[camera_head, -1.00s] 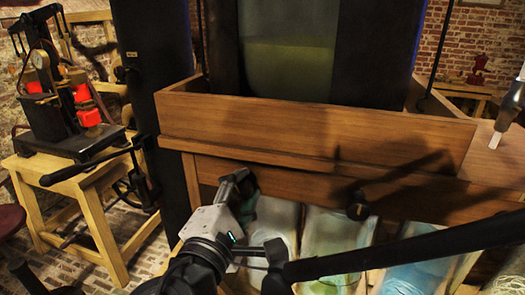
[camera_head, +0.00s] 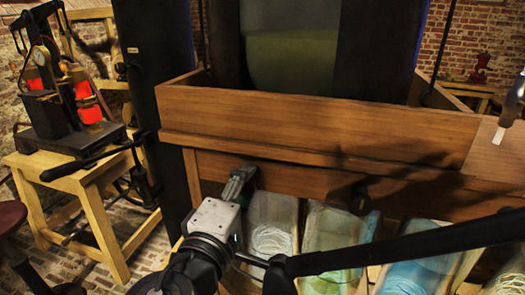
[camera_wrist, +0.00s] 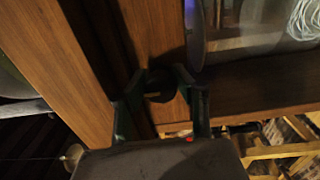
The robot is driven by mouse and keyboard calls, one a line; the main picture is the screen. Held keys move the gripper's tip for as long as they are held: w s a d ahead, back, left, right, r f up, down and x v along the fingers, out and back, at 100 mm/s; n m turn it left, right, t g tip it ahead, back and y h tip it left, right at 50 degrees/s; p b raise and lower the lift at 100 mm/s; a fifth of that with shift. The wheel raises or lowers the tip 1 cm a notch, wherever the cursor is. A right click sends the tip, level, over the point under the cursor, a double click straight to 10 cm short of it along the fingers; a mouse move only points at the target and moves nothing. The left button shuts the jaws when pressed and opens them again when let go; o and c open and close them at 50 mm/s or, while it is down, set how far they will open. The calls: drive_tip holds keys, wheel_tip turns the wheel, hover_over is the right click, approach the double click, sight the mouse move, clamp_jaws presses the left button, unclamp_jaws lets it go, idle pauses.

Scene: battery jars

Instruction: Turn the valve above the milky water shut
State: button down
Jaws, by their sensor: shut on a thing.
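A dark round valve knob (camera_wrist: 158,85) sits on the wooden front rail, between the two fingers of my gripper (camera_wrist: 160,95) in the wrist view. My gripper (camera_head: 241,178) is shut on this knob at the left of the rail in the head view, and its fingers hide the knob there. A second black knob (camera_head: 360,198) sticks out of the rail further right. Below the rail stand a pale, whitish jar (camera_head: 270,228) at the left, a greenish jar (camera_head: 340,238) in the middle and a bluish jar (camera_head: 412,275) at the right.
A wooden trough (camera_head: 310,118) runs above the rail, with a large tank of greenish liquid (camera_head: 290,62) behind it. A dark post (camera_head: 165,110) stands left of my gripper. A wooden stand (camera_head: 75,185) with a pump-like apparatus (camera_head: 55,90) is further left.

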drive_tip(key=c, duration=1.3)
unclamp_jaws()
drive_tip(key=shift+s, duration=0.15)
drive_tip(key=shift+v, duration=3.65)
drive_tip(key=w+d+f+m+g+b, duration=0.2)
drive_tip(key=w+d+f+m+g, duration=0.3)
drive_tip(key=d+f, duration=0.7)
drive_tip(key=d+f+m+g+y, duration=0.1)
drive_tip(key=d+m, duration=0.2)
drive_tip(key=d, duration=0.2)
drive_tip(key=s+d+m+g+y, duration=0.1)
drive_tip(key=d+m+g+y, duration=0.1)
drive_tip(key=d, duration=0.3)
drive_tip(key=s+d+f+m+g+y+p, duration=0.1)
drive_tip(key=d+m+g, duration=0.1)
drive_tip(key=d+m, duration=0.3)
drive_tip(key=shift+f, duration=0.3)
